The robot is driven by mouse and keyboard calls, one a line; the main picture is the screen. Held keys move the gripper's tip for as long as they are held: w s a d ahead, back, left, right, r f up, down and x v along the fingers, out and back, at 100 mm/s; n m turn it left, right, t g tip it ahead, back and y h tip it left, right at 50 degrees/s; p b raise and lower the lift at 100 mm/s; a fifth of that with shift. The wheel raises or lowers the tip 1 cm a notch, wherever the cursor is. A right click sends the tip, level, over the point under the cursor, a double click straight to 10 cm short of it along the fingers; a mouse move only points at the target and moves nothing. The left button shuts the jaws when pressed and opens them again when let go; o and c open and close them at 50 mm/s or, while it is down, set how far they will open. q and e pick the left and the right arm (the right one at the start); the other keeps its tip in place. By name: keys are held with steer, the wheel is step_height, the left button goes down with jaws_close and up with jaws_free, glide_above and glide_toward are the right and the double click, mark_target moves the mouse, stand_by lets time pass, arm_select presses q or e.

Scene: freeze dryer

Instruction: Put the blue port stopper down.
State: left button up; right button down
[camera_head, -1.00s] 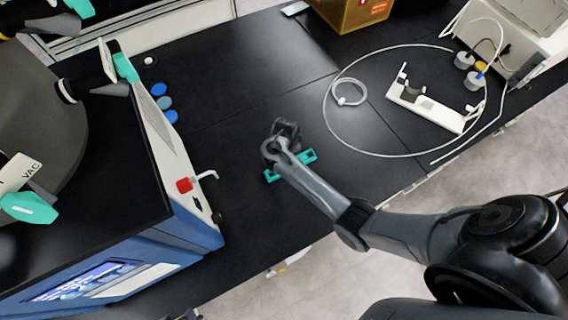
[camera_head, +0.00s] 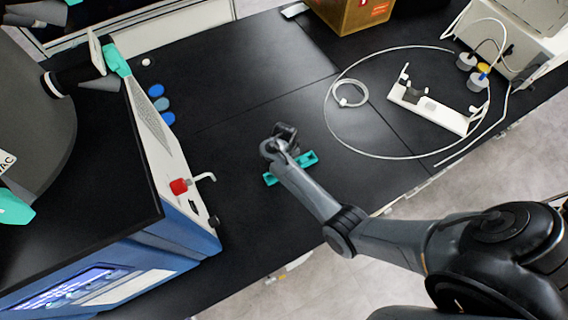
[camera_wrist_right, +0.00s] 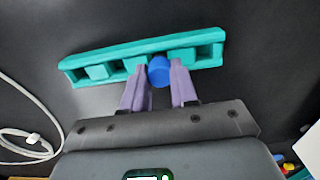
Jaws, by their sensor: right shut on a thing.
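The blue port stopper (camera_wrist_right: 158,70) is a small blue cylinder between the purple fingertips of my right gripper (camera_wrist_right: 157,85) in the right wrist view. It sits against a long teal slotted holder (camera_wrist_right: 100,60); I cannot tell whether it rests in a slot or is just above it. The right gripper is shut on the stopper. In the head view the teal holder (camera_head: 306,160) lies on the black bench, partly covered by my right gripper (camera_head: 284,150), and the stopper is hidden there. My left gripper is not in view.
Several blue discs, such as the middle one (camera_head: 161,104), lie beside the freeze dryer (camera_head: 185,200) with its red knob (camera_head: 179,187). A coiled white tube (camera_head: 347,92) and a white bracket (camera_head: 436,106) are to the right. The bench around the holder is clear.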

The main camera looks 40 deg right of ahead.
steer(key=c, duration=1)
jaws_free()
steer(key=shift+o, duration=0.6)
step_height(320, 180, up, 12)
steer(key=p, duration=0.7)
steer(key=s+a+r+n+t, duration=0.1)
steer(key=s+a+r, duration=0.2)
steer(key=s, duration=0.4)
steer(key=s+a+r+n+t, duration=0.1)
steer(key=s+a+r+n, duration=0.1)
steer(key=s, duration=0.5)
steer(key=s+a+r+n+t, duration=0.1)
steer(key=s+a+r, duration=0.2)
steer(key=s+r, duration=0.2)
steer(key=shift+s+a+n+t, duration=0.3)
steer(key=shift+s+a, duration=0.1)
steer(key=shift+s, duration=0.7)
